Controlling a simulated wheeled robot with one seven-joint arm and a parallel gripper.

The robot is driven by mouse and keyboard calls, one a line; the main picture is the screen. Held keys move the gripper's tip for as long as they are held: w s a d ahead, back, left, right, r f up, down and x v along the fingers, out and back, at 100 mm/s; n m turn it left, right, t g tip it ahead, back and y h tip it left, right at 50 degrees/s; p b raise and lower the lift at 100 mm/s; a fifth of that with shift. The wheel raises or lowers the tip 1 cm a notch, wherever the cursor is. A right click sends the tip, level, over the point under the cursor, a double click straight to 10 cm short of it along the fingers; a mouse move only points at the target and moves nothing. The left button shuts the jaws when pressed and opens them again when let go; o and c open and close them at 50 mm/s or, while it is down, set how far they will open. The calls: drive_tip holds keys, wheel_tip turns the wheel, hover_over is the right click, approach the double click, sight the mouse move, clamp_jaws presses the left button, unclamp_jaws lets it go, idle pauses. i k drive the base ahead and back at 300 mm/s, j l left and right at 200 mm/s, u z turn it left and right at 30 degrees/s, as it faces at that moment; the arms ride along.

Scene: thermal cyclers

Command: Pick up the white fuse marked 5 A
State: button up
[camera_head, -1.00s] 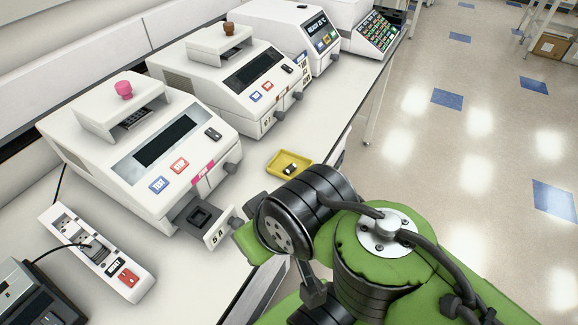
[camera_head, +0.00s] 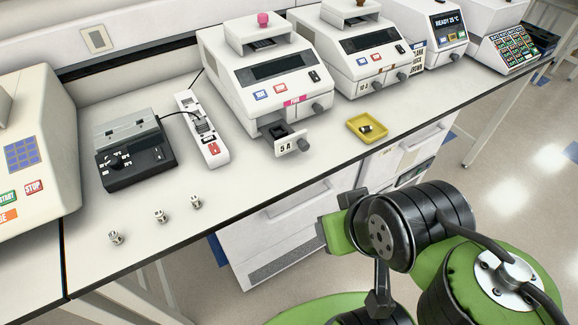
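Three small pale metallic cylinders that look like fuses stand in a loose row on the white bench: a left one (camera_head: 116,238), a middle one (camera_head: 160,216) and a right one (camera_head: 196,202). They are too small for me to read any marking, so I cannot tell which is 5 A. The near cycler with a pink knob (camera_head: 262,75) has an open fuse drawer (camera_head: 286,146) labelled 5 A. My arm is at the lower right, in front of the bench and apart from the fuses. My gripper's fingers are not visible.
A black-and-grey device (camera_head: 135,165) and a white power strip (camera_head: 203,130) stand behind the fuses. A large white machine (camera_head: 40,130) is at left. The bench front around the fuses is clear.

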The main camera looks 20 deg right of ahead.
sight(196, 204)
drive_tip(key=u, duration=1.4)
